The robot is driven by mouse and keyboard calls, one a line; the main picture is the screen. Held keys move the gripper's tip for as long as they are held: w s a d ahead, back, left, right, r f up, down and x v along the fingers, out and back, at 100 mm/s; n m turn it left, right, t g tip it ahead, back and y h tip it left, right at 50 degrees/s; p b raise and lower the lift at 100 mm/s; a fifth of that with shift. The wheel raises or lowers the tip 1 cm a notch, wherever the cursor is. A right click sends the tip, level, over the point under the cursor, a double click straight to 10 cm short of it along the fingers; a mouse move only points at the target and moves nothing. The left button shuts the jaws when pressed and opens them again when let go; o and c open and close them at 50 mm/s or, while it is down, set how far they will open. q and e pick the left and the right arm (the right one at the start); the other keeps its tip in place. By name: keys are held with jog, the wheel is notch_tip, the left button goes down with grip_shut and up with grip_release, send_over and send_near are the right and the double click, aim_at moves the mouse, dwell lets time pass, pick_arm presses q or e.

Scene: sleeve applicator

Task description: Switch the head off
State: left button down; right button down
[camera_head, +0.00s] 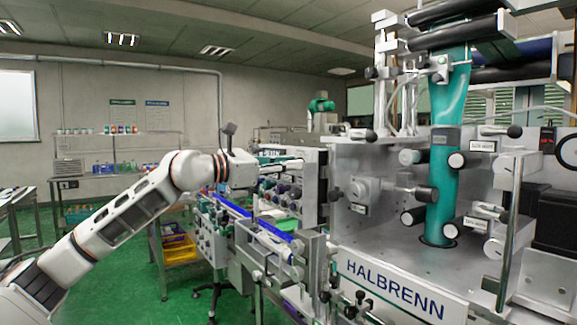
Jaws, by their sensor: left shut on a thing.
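The sleeve applicator head is a grey machine with a HALBRENN front panel (395,290) on the right. A teal sleeve film (443,190) runs down through it between rollers. A small dark unit with a red mark (547,140) sits at its far right; I cannot tell whether it is a switch. My left arm comes in from the left, and my left gripper (243,170) is near the picture's middle, left of the head and above the conveyor. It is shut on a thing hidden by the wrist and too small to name. My right gripper is not in view.
A conveyor with blue rails (268,226) runs in front of the left gripper. A cart with yellow bins (180,250) stands behind my arm. Shelves with bottles (110,167) line the back wall. Green floor (130,285) is free at the lower left.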

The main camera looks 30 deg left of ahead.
pick_arm(q)
jog(key=n+p, duration=0.1)
jog(key=n, duration=0.7)
jog(key=shift+a+r+n, duration=0.1)
jog(key=shift+r+n, duration=0.05)
jog(key=shift+n, duration=0.15)
dwell(0.5)
jog(key=c, duration=1.9)
grip_release()
jog(key=v, duration=1.2)
jog(key=shift+n, duration=0.3)
